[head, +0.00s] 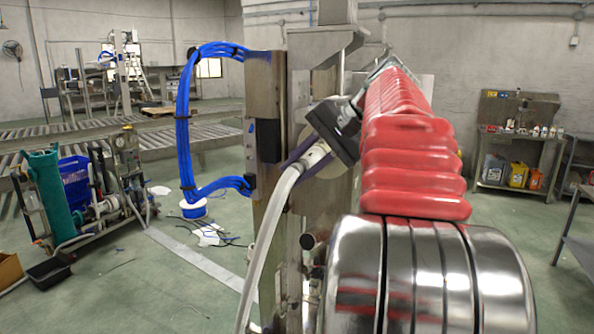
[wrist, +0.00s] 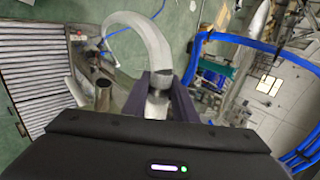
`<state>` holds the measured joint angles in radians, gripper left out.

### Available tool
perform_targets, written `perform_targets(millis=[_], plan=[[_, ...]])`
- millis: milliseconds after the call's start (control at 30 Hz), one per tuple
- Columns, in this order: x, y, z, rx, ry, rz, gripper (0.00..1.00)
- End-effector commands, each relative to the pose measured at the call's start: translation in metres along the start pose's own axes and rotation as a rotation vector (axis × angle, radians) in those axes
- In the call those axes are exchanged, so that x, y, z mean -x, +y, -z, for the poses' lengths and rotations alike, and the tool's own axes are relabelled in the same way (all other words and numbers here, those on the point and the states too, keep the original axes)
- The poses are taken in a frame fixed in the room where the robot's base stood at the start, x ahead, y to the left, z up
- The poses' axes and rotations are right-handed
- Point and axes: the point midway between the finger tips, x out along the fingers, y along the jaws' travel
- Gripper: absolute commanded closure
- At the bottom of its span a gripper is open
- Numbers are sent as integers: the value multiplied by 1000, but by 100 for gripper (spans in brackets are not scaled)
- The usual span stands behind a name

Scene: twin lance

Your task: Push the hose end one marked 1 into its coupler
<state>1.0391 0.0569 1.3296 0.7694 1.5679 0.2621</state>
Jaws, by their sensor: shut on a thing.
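A pale, translucent hose (head: 267,235) runs up from the bottom of the head view to my gripper (head: 312,155), in front of the steel post. My gripper is shut on the hose end, at its light collar (head: 316,154). In the wrist view the two dark purple fingers of my gripper (wrist: 159,92) stand on either side of the hose end's metal fitting (wrist: 157,103). The hose (wrist: 150,35) arcs up and left from there. The mark 1 cannot be read. I cannot make out the coupler for certain; a steel tube stub (wrist: 103,96) shows left of the fingers.
The steel post (head: 266,190) stands close beside my gripper. A bundle of blue hoses (head: 184,120) loops out left of it. A cart with a green cylinder (head: 45,195) stands at the left. A shelf with bottles (head: 515,140) stands at the back right.

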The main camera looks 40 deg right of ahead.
Motion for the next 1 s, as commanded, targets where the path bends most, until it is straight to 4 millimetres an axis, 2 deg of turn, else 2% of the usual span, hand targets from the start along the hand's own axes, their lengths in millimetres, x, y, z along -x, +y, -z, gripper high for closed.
perform_targets(millis=[133,167,433,767,1000], plan=[[0,0,3,1,1,1,100],[0,0,2,1,1,1,73],[0,0,2,1,0,0,54],[2,0,2,0,0,0,53],[26,0,3,0,3,0,53]])
